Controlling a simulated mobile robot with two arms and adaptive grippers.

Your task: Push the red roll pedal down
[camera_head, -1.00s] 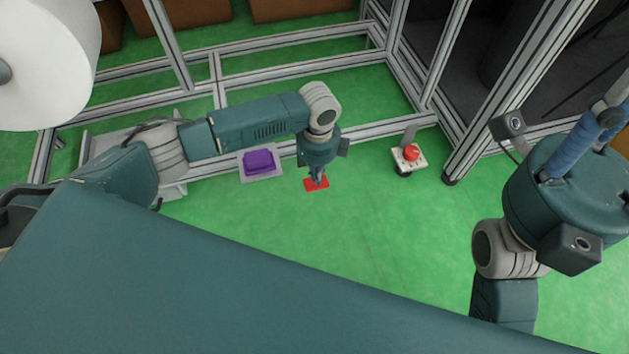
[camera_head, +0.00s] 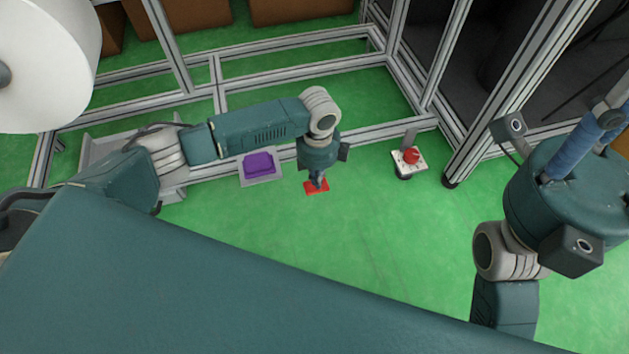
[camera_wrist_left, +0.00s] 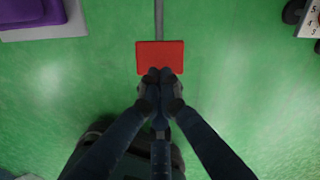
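The red roll pedal (camera_head: 311,189) is a flat red plate on the green floor, in the middle of the head view. In the left wrist view it is a red rectangle (camera_wrist_left: 160,54) at the upper centre. My left gripper (camera_head: 318,185) points down at the pedal in the head view. In the left wrist view its dark fingers (camera_wrist_left: 161,77) are together, with nothing between them, and their tips overlap the pedal's near edge. I cannot tell whether they touch it. My right gripper (camera_head: 606,115) is at the right edge, partly cut off; its finger opening is unclear.
A purple pedal (camera_head: 259,163) on a grey base lies left of the red one. A white box with a red button (camera_head: 411,155) stands to the right. Metal frame rails (camera_head: 300,70) run behind. The floor in front (camera_head: 400,230) is clear.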

